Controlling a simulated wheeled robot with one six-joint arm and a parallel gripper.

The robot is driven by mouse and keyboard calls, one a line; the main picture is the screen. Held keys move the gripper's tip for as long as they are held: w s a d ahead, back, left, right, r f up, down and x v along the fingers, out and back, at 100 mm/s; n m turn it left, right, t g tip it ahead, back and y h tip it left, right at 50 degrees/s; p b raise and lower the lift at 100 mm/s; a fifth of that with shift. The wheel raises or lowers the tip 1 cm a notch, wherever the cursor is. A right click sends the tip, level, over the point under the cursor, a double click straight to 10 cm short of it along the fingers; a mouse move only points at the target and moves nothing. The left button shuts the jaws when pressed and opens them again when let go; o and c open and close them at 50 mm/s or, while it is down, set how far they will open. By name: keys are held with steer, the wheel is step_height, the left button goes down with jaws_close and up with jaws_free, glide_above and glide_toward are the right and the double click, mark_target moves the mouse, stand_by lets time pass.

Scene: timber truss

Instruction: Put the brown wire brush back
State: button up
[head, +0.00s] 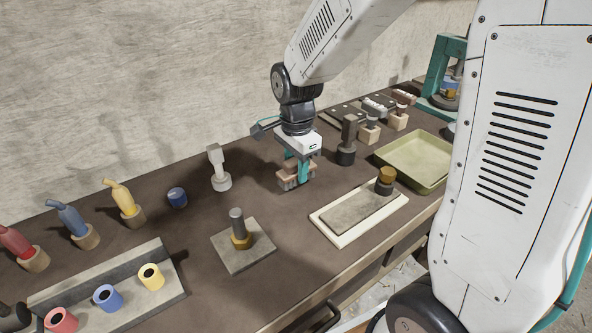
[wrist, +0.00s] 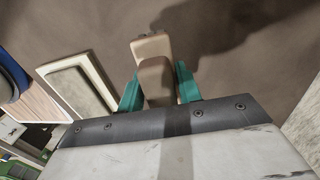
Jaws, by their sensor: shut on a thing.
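My gripper (head: 298,167), with teal fingers, points down over the middle of the bench. It is shut on a light brown block-like piece, which I take to be the brown wire brush (head: 288,180). In the wrist view the brush (wrist: 152,50) sits between the two teal fingers (wrist: 158,90) and sticks out past them. Its bristles cannot be made out. It is low over the bench top; I cannot tell whether it touches.
Dark plates with pale-topped blocks (head: 376,104) lie at the back right, behind two tan blocks (head: 369,132). A dark upright tool (head: 347,140) stands just right of my gripper, a white one (head: 219,168) left. An olive tray (head: 415,160) and a pale-framed slab (head: 335,222) lie right.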

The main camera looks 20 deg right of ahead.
steer(key=shift+d+f, duration=0.1)
steer(key=shift+f, duration=0.95)
steer(key=shift+f, duration=0.2)
steer(key=o, duration=1)
steer(key=shift+c, duration=0.2)
steer(key=shift+r, duration=0.15)
